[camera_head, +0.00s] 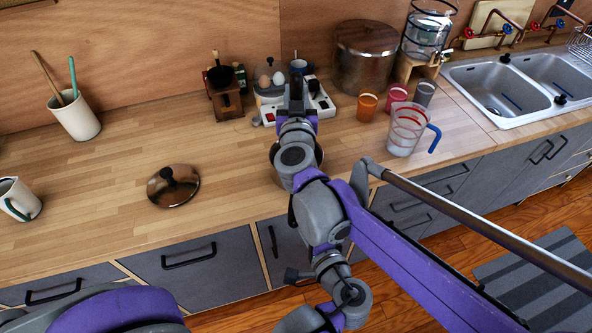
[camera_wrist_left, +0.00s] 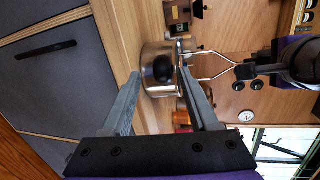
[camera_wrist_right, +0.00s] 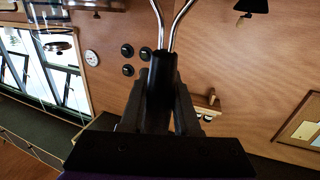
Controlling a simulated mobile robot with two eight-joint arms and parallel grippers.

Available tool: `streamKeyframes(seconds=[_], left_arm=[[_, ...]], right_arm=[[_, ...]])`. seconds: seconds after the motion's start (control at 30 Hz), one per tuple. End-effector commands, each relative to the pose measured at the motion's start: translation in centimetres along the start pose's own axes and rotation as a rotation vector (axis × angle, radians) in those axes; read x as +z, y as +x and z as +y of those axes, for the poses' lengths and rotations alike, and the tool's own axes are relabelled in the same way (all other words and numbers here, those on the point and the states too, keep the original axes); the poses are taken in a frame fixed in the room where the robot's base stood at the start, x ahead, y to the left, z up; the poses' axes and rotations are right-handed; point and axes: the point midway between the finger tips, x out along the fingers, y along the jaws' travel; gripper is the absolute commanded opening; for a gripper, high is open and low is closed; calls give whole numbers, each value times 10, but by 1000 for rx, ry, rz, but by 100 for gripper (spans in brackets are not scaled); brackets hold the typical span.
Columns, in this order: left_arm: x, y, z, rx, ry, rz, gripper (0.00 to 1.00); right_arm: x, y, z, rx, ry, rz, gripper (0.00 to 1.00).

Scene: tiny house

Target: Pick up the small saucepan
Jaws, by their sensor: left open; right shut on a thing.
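The small saucepan (camera_head: 275,165) is silver and round. In the head view my right arm hides most of it. In the left wrist view the saucepan (camera_wrist_left: 153,52) stands by the counter, with metal rods of its handle running to my right gripper (camera_wrist_left: 242,71). In the right wrist view my right gripper (camera_wrist_right: 162,90) is shut on the black grip of the handle (camera_wrist_right: 163,66). I cannot tell whether the pan touches the counter.
A lid with a black knob (camera_head: 174,186) lies on the wooden counter (camera_head: 110,180). A measuring jug (camera_head: 406,130), coloured cups (camera_head: 367,107) and a large pot (camera_head: 364,58) stand to the right. A mug (camera_head: 18,198) and a utensil crock (camera_head: 75,116) stand left. The counter around the lid is clear.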

Motion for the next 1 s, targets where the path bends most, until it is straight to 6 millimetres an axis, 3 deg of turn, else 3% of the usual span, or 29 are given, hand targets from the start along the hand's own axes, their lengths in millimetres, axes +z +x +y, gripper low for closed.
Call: streamKeyframes(seconds=[0.13, 0.23, 0.57, 0.9, 1.0], left_arm=[[1, 25, -10, -2, -1, -6, 60], [0, 36, -7, -1, -1, -3, 60], [0, 43, -6, 0, -1, 0, 59], [0, 42, -6, 0, -1, 0, 0], [0, 42, -6, 0, -1, 0, 0]], right_arm=[[-14, 2, 0, 0, 0, 8, 0], [-12, 2, 0, 0, 0, 7, 0], [-12, 2, 0, 0, 0, 7, 0], [-12, 2, 0, 0, 0, 7, 0], [-12, 2, 0, 0, 0, 7, 0]])
